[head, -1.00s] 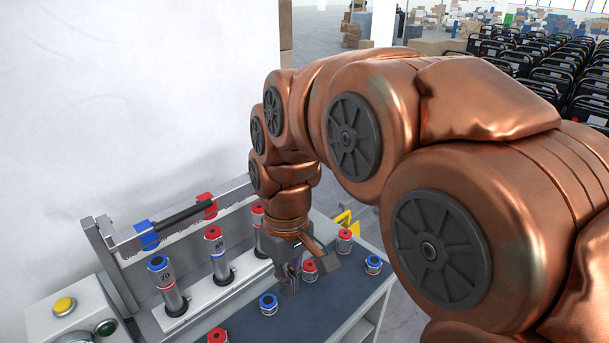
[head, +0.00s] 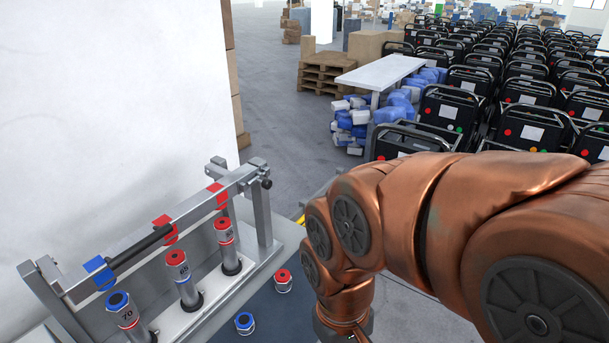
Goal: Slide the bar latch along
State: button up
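The test rack's metal top bar (head: 192,208) runs slanting from the lower left to a post at the right. A black cylindrical rod (head: 140,248) lies along it between a blue block (head: 98,272) and a red block (head: 165,230). A second red block (head: 217,195) sits further right. A small black knob (head: 266,183) shows at the bar's right end; I cannot tell which part is the latch. My gripper (head: 342,332) is at the bottom edge, right of the rack and apart from the bar. Its fingers are cut off by the frame.
Grey cylinders with a blue cap (head: 118,301) and red caps (head: 176,258) stand under the bar. A loose red-capped piece (head: 283,281) and blue-capped piece (head: 244,322) are on the dark worktop. A white wall is behind the rack. Open floor lies beyond its right end.

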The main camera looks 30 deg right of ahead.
aim_at(266, 184)
jog(key=z, duration=0.25)
jog(key=k, duration=1.2)
jog(key=u, duration=1.05)
jog(key=i, duration=1)
